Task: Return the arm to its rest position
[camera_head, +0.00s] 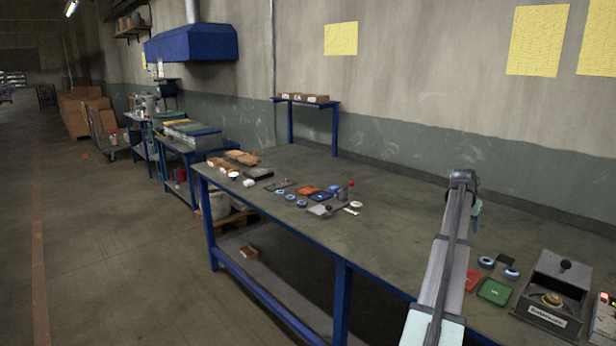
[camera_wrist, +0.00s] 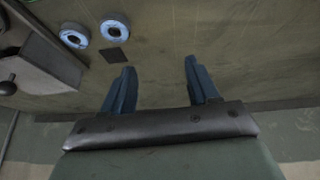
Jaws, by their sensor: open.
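My gripper (camera_wrist: 158,82) shows in the wrist view with its two blue fingers apart and nothing between them. Below the fingers is bare bench top. In the head view my arm rises from the bottom edge over the right part of the workbench (camera_head: 400,235), and the gripper is mostly hidden behind it.
Several small parts and trays (camera_head: 308,190) lie at the far left. The bench middle is clear. A wall runs behind.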

